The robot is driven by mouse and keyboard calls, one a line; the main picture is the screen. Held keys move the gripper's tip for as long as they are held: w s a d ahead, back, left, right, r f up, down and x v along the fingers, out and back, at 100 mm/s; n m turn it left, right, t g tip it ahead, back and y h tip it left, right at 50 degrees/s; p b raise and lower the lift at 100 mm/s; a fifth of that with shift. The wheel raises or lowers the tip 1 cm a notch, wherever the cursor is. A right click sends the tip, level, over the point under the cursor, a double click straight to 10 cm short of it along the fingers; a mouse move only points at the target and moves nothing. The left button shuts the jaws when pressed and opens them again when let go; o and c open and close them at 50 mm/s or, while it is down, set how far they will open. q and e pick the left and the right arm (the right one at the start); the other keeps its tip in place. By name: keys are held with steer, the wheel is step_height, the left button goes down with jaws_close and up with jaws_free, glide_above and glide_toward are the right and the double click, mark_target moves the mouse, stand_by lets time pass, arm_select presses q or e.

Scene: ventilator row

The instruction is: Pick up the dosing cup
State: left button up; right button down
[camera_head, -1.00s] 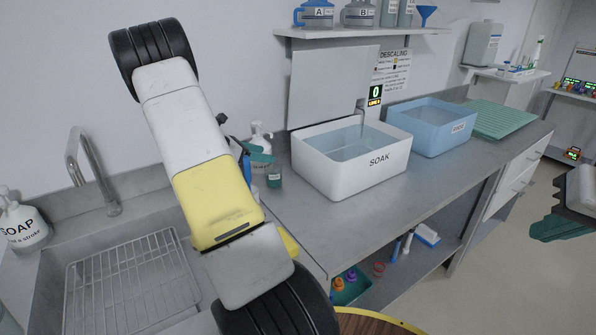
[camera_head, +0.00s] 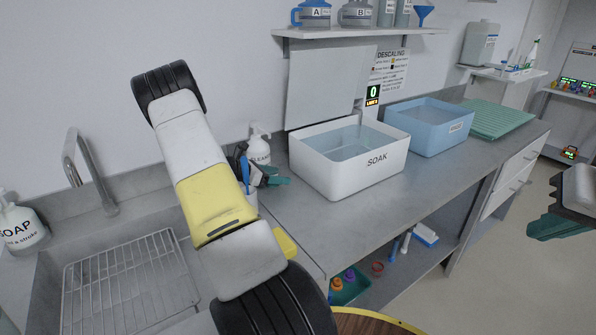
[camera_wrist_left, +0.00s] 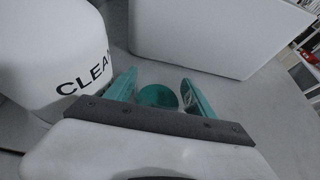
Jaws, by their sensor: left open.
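The dosing cup, a small round teal cup (camera_wrist_left: 158,96), shows between the two teal fingers of my left gripper (camera_wrist_left: 159,80) in the left wrist view. The fingers stand apart on either side of it; I cannot tell whether either touches it. In the head view my left gripper (camera_head: 274,176) is low over the counter, between the cleaner bottle and the soak tub, and I cannot make out the cup there. My right gripper (camera_head: 548,228) is at the right edge, away from the counter; its jaw opening is unclear.
A white cleaner bottle (camera_head: 259,146) stands close behind my left gripper; it also shows in the left wrist view (camera_wrist_left: 65,50). The white soak tub (camera_head: 335,178) is just right, with a blue tub (camera_head: 428,142) beyond. The counter in front (camera_head: 300,225) is clear.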

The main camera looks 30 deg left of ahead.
arm_select(q)
steer(key=shift+w+d+f, duration=0.1)
steer(key=shift+w+d, duration=0.05)
steer(key=shift+w, duration=0.05)
steer(key=c, duration=1.2)
